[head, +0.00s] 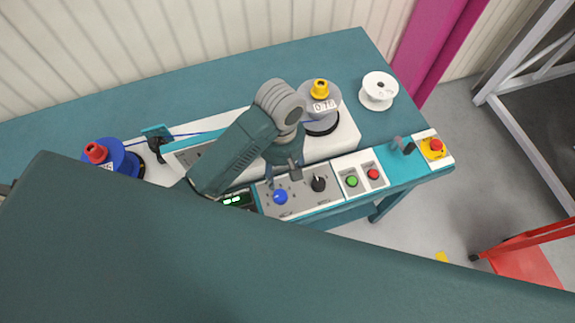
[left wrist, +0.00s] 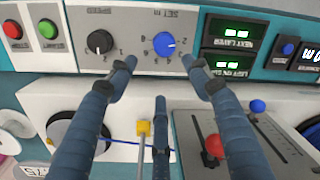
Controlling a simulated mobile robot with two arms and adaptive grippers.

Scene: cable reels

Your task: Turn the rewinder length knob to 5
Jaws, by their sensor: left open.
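The length knob is a blue knob (left wrist: 165,44) under a "SET m" label, which appears upside down in the left wrist view. Numbers ring it, and a small pale mark shows on its right side; I cannot read the exact setting. In the head view the blue knob (head: 280,197) sits on the grey panel of the rewinder (head: 300,200). My left gripper (head: 284,180) is just behind the knob. In the left wrist view its dark fingers (left wrist: 160,62) are spread open and empty, with the knob between and beyond the tips. My right gripper is not in view.
A black speed knob (left wrist: 99,42) is beside the blue one. Green (head: 352,181) and red (head: 374,174) buttons, a yellow-based emergency stop (head: 436,146) and a grey reel (head: 320,100) are nearby. A red-tipped lever (left wrist: 214,145) rises near my fingers.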

